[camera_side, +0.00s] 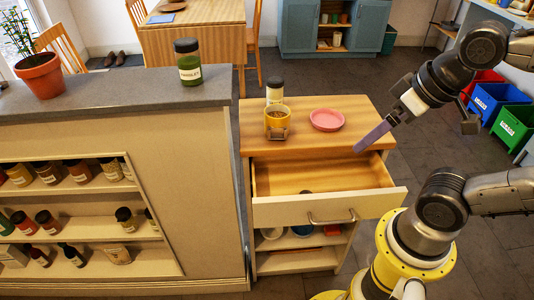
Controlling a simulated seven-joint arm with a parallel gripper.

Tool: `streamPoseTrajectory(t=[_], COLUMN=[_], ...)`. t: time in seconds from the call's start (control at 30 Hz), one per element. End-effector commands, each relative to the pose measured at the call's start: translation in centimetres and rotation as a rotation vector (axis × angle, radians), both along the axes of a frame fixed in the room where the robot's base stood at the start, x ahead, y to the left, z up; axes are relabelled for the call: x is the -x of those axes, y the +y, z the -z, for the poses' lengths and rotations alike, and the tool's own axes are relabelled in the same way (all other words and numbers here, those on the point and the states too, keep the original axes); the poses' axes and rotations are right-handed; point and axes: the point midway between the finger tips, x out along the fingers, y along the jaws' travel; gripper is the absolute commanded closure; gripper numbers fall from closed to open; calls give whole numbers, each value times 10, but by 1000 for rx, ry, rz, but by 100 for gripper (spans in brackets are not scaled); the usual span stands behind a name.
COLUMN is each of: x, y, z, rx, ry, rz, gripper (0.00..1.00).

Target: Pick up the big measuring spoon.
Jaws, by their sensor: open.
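I cannot clearly make out a big measuring spoon. A small dark item (305,191) shows at the front of the open drawer (330,176), mostly hidden by the drawer front, and I cannot tell what it is. A small grey-brown item (278,133) sits against the front of a yellow mug (278,117) on the wooden cabinet top; its kind is unclear too. My gripper (374,136) is open, with a long purple finger part pointing down and left above the right side of the cabinet. I see nothing held in it.
A pink plate (327,120) and a white-labelled jar (275,91) stand on the cabinet top (350,103). The drawer is pulled out, its handle (331,218) forward. A grey-topped counter (130,92) with a green jar (188,62) rises at left. Coloured bins (496,100) stand right.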

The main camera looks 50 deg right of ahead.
Motion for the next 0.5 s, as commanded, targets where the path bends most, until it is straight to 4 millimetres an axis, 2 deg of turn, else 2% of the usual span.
streamPoseTrajectory(t=[0.03,0.3,0.5], x=[-2,-6,-6], y=[0,0,0], z=[4,2,2], rx=[18,45,44], ry=[-6,-26,-25], rz=[-35,-85,-83], gripper=[0,48,48])
